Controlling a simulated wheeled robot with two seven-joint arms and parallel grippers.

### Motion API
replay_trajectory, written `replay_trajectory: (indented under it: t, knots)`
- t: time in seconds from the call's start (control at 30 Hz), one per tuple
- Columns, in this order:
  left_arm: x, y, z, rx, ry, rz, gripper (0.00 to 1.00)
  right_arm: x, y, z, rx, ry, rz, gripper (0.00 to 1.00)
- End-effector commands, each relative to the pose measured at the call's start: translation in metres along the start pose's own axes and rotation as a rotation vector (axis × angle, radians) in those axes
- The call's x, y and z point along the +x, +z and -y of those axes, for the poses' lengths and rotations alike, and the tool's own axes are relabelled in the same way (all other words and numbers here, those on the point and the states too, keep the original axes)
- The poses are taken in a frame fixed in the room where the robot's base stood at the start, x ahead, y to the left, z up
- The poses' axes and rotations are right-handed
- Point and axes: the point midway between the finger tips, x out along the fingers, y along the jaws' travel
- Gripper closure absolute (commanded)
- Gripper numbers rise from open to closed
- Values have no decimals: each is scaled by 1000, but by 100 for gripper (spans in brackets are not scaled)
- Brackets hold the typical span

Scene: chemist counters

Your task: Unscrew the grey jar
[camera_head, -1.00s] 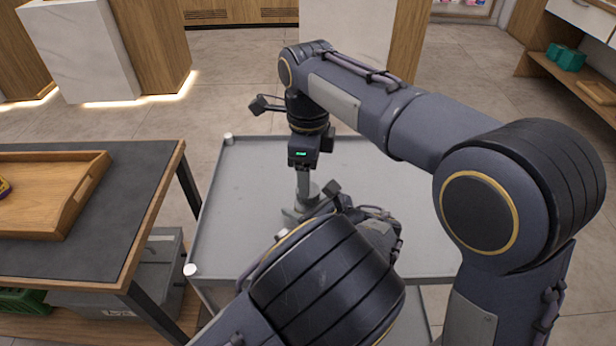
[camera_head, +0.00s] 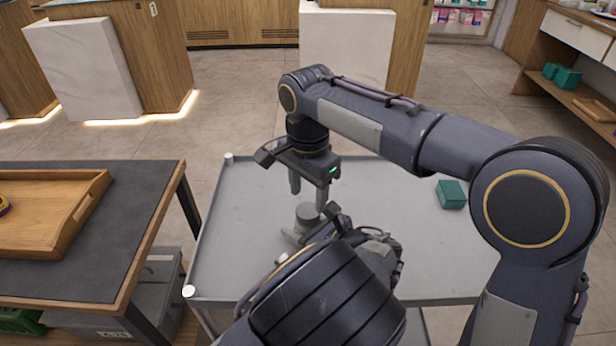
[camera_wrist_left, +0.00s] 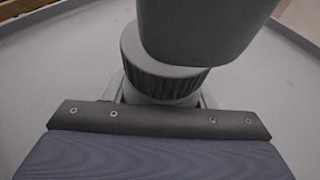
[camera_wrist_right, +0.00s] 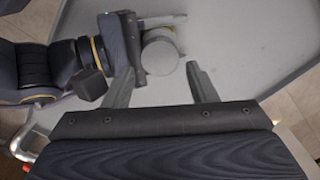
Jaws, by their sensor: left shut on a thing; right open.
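The grey jar (camera_head: 307,215) stands upright on the grey cart top, with its round ribbed lid uppermost. The lid also shows in the left wrist view (camera_wrist_left: 160,86) and the right wrist view (camera_wrist_right: 160,57). My left gripper (camera_head: 298,236) is shut around the jar's body below the lid, low over the cart; its arm hides part of it. My right gripper (camera_head: 308,190) points down over the lid, its fingers open on either side. In the right wrist view, the lid lies between and beyond the spread fingertips. One right finger covers part of the lid in the left wrist view.
The cart (camera_head: 240,215) has a low rim. A green box (camera_head: 451,194) lies on its right part, near my right arm. A dark table (camera_head: 130,215) with a wooden tray (camera_head: 60,236) stands at the left. The cart's left part is clear.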

Motion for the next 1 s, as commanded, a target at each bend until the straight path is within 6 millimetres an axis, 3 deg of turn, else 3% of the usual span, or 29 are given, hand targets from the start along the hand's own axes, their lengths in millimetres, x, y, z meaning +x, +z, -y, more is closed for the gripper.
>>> replay_trajectory:
  t: [0.23, 0.6, 0.9, 0.93, 1.0]
  knots:
    - [0, 0, 0, 0, 0, 0, 100, 31, 0, 0, 1, 2, 1, 48]
    - [0, 0, 0, 0, 0, 1, 100, 37, 0, 0, 2, 0, 1, 48]
    - [0, 0, 0, 0, 0, 0, 100, 37, 0, 0, 2, 0, 1, 84]
    - [0, 0, 0, 0, 0, 0, 100, 37, 0, 0, 2, 0, 1, 53]
    - [0, 0, 0, 0, 0, 0, 100, 37, 0, 0, 2, 0, 1, 44]
